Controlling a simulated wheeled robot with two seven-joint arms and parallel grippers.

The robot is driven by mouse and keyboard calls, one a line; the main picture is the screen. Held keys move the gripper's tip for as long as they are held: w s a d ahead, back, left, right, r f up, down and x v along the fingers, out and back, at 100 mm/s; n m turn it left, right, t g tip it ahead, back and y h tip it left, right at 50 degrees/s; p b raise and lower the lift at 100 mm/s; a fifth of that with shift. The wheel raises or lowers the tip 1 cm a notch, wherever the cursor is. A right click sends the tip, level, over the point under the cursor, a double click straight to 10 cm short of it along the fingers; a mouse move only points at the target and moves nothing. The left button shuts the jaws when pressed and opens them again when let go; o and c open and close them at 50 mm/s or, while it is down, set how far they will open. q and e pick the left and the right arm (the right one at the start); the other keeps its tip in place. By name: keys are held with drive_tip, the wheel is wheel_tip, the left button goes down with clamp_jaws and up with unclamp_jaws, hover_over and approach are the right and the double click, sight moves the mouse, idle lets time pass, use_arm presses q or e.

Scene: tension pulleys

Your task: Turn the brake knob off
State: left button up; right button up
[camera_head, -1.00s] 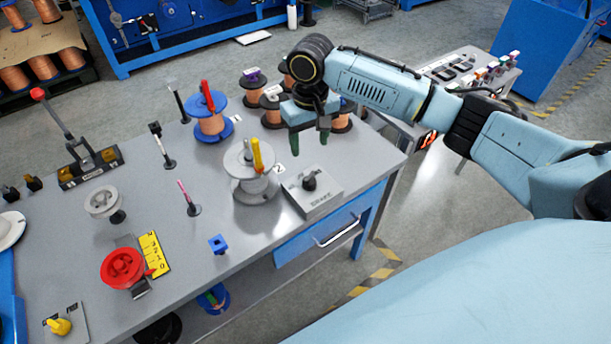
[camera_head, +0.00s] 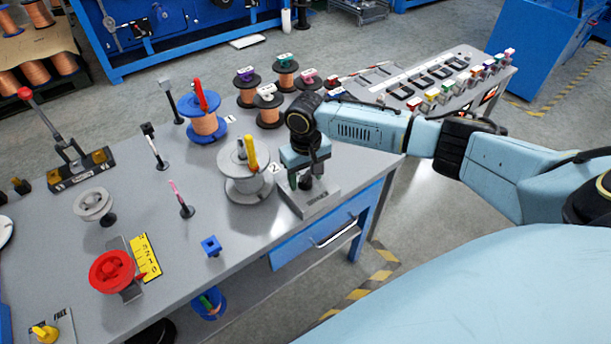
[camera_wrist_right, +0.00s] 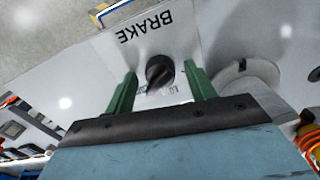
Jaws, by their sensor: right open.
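The brake knob (camera_wrist_right: 159,71) is a black knob on a light grey box (camera_wrist_right: 187,38) marked BRAKE, seen in the right wrist view. In the head view the brake box (camera_head: 318,202) sits at the right front corner of the table, and the knob is partly hidden by my gripper. My right gripper (camera_head: 306,180) is open and points down over the knob. In the right wrist view its green fingers (camera_wrist_right: 163,88) stand on either side of the knob, with gaps to both. My left gripper is not in view.
A grey spool (camera_head: 245,188) with a yellow handle stands just left of the brake box. A blue spool (camera_head: 204,130) with copper wire stands behind it. A red handwheel (camera_head: 111,271) is at the front left. A drawer (camera_head: 325,232) is under the table's right front edge.

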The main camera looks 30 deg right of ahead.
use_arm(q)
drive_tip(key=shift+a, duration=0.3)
use_arm(e)
drive_tip(key=c, duration=1)
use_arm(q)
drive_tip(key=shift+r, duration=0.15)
use_arm(e)
drive_tip(key=shift+o, duration=0.2)
